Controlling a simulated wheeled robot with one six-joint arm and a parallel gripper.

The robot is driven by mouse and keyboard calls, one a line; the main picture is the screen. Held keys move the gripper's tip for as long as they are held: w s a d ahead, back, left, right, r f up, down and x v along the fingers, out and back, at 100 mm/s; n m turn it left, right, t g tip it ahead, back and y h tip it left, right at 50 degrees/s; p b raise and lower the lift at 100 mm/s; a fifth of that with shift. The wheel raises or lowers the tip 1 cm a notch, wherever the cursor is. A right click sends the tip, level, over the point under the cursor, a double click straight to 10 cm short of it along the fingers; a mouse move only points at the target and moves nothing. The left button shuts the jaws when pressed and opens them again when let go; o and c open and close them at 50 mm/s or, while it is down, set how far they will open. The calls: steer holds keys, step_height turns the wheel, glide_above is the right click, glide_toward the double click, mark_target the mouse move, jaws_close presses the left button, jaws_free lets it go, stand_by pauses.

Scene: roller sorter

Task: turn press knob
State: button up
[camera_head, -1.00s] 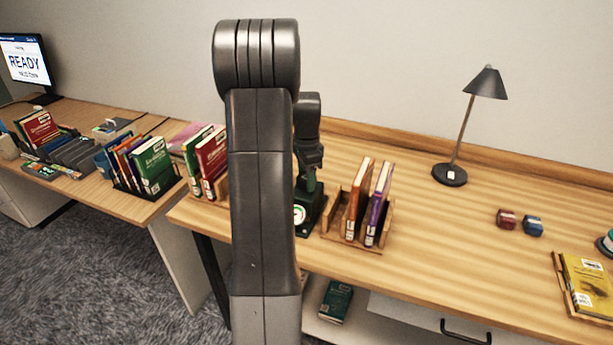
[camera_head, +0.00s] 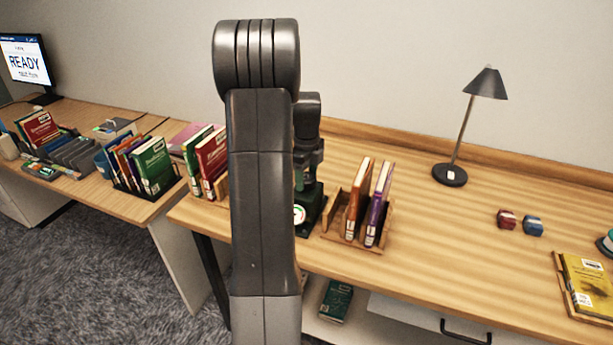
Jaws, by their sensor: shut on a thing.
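The press (camera_head: 312,207) is a dark green device with a round white dial (camera_head: 299,214) on its front. It stands on the wooden desk, just left of a small book rack. My arm's upright link hides its left part. My gripper (camera_head: 305,174) is above the press, pointing down, and is shut on the press knob at the top of it. The gripper and my arm cover most of the knob, so its angle cannot be told.
A wooden rack (camera_head: 385,238) with an orange and a purple book stands close to the right of the press. Red and green books (camera_head: 208,160) stand to the left. A lamp (camera_head: 450,174) and two small blocks (camera_head: 520,222) are farther right. The desk between is clear.

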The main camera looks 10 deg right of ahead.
mark_target(307, 177)
steer(key=shift+m, duration=2.3)
steer(key=o, duration=1)
steer(key=shift+c, duration=0.2)
step_height(307, 177, up, 14)
steer(key=b, duration=0.1)
steer(key=shift+f, duration=0.1)
step_height(307, 177, down, 14)
steer(key=shift+r+p, duration=0.1)
steer(key=shift+p, duration=0.45)
